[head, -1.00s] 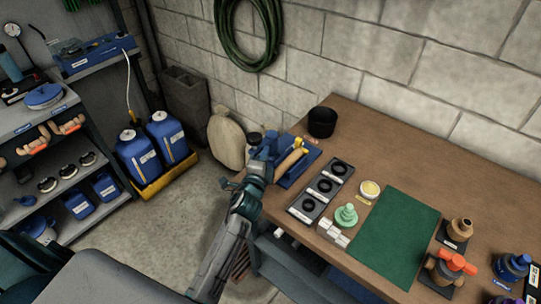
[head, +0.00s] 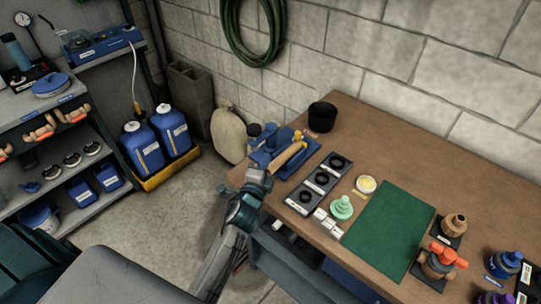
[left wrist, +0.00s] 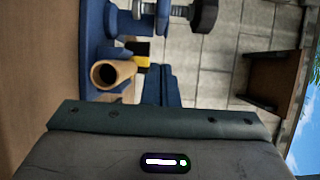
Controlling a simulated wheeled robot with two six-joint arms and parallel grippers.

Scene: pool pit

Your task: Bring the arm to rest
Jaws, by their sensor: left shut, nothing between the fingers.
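My left arm comes in from the bottom of the head view. Its gripper (head: 261,160) is at the left end of the workbench (head: 375,130), beside a blue stand (head: 300,165) holding a tan roller-like tube (head: 287,157). In the left wrist view, the blue fingers (left wrist: 159,72) are together and empty. The tube's hollow end (left wrist: 106,73) shows left of them, apart from them. My right gripper is in neither view.
A black cup (head: 322,117), a rack of black rings (head: 319,182), a green mat (head: 388,232) and several fittings occupy the bench. Blue jugs (head: 142,150) stand in a yellow tray on the floor, beside a shelf unit (head: 98,202). Concrete floor (head: 165,220) is clear between shelf and bench.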

